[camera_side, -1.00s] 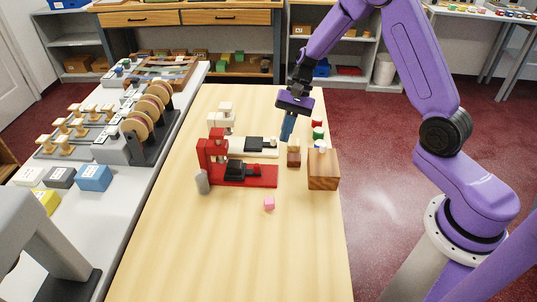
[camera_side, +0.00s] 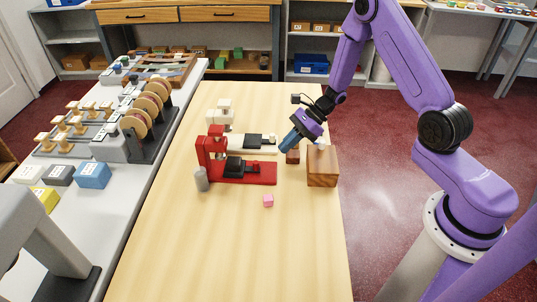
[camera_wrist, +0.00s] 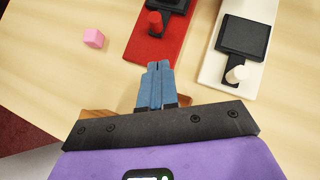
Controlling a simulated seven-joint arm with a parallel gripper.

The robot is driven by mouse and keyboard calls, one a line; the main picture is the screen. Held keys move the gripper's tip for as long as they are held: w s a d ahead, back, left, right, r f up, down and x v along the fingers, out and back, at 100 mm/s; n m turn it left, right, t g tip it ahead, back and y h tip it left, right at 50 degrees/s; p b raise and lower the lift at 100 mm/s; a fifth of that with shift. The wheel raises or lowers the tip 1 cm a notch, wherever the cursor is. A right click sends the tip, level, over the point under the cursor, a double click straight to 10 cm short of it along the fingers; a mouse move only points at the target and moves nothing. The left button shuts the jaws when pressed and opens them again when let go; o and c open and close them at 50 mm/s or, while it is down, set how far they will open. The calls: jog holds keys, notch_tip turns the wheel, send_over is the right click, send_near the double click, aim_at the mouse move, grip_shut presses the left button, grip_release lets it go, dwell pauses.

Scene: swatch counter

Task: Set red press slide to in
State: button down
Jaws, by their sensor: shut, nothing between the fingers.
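The red press (camera_side: 264,175) stands on the table with its upright at the left and its base running right. Its slide (camera_side: 236,168) is a black block on the base, partway along it and near the press head; whether it is fully in cannot be told. In the wrist view, the slide's red knob (camera_wrist: 155,22) stands at its outer end, with bare red base (camera_wrist: 149,50) beyond it. My gripper (camera_side: 284,149) has blue fingers, shut and empty, tilted down-left beyond the right end of the red base. Its fingertips (camera_wrist: 158,66) appear close to that end in the wrist view.
A white press (camera_side: 237,146) lies just behind, its black slide (camera_wrist: 243,37) and white knob (camera_wrist: 237,73) near its outer end. A wooden block (camera_side: 322,170) stands right, a pink cube (camera_side: 268,201) in front, a grey cylinder (camera_side: 201,180) left. The front table is clear.

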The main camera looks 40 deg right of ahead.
aim_at(259, 167)
jog(key=x, duration=0.3)
jog(key=shift+a+f, duration=0.15)
jog(key=shift+w+a, duration=0.2)
jog(key=shift+a, duration=0.35)
jog(key=shift+w+a, duration=0.2)
jog(key=shift+a, duration=0.35)
jog(key=shift+w+a+r, duration=0.2)
jog(key=shift+a, duration=0.45)
jog(key=shift+w+a, duration=1.6)
jog(key=shift+a, duration=0.05)
